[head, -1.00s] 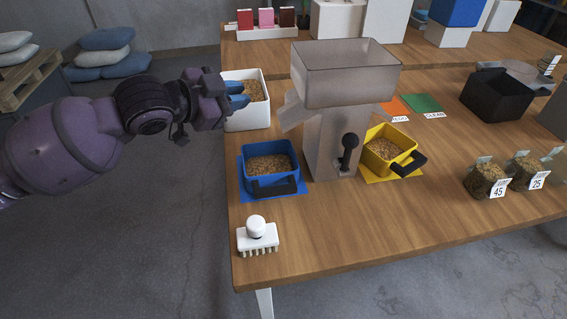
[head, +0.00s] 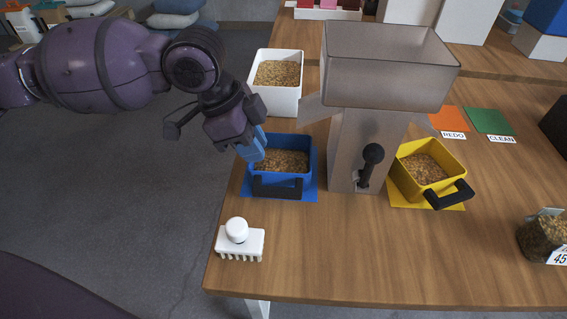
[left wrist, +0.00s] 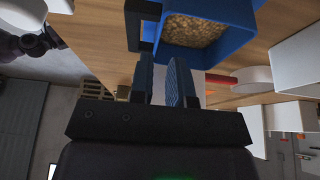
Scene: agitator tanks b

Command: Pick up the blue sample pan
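The blue sample pan (head: 268,183) stands on a blue mat (head: 306,194) left of the grey hopper. It holds brown grain and has a black handle at its front. My left gripper (head: 257,150), with blue fingers, is at the pan's left rim in the head view. In the left wrist view the fingers (left wrist: 165,78) are apart with nothing seen between them, and the pan (left wrist: 215,55) is just beyond the tips. I cannot tell whether a finger touches the rim. My right gripper is not in view.
The grey hopper (head: 385,75) with a black lever stands right of the pan. A white grain bin (head: 275,100) is behind it. A white brush (head: 240,243) lies in front. A yellow pan (head: 415,185) is right of the hopper. The table's front is mostly clear.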

